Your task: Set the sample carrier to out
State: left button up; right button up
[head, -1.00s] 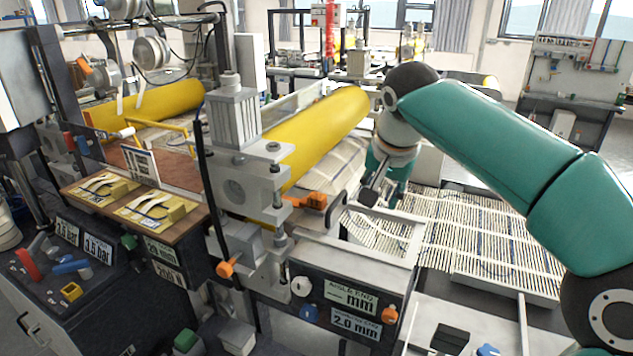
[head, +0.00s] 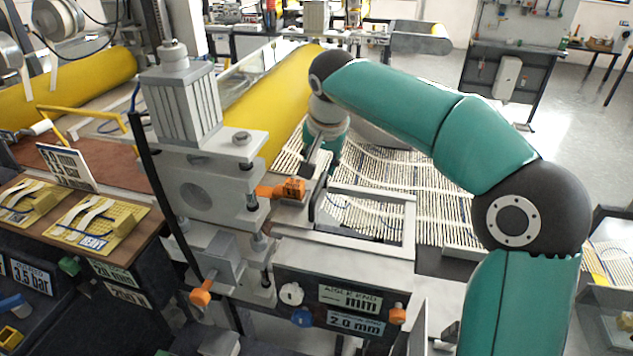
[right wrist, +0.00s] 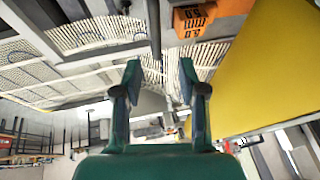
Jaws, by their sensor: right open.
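A light grey rectangular frame (head: 408,218), which looks like the sample carrier, lies beside the roller stand with striped mesh showing inside its opening. I cannot tell from its look which setting it is at. My right gripper (head: 313,160) is above and behind the far left corner of this frame, pointing downward, and partly hidden by its own arm. In the right wrist view the gripper (right wrist: 160,72) has its two fingers spread with nothing between them. Mesh and a grey bar show beyond the fingertips. My left gripper is not in view.
An orange block (head: 290,188) on the stand is close to my right gripper; it also shows in the wrist view (right wrist: 193,19). A yellow roller (head: 262,105) runs just behind. The front panel has labels and knobs (head: 291,293). Striped mesh (head: 445,205) spreads to the right.

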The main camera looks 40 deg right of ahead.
aim_at(319, 185)
jog(key=p+x, duration=0.1)
jog(key=x, duration=0.7)
jog(key=shift+s+d+f, duration=0.1)
jog(key=shift+s+f, duration=0.05)
jog(key=shift+f, duration=0.05)
jog(key=shift+d+f, duration=0.1)
jog(key=shift+f, duration=0.15)
grip_shut()
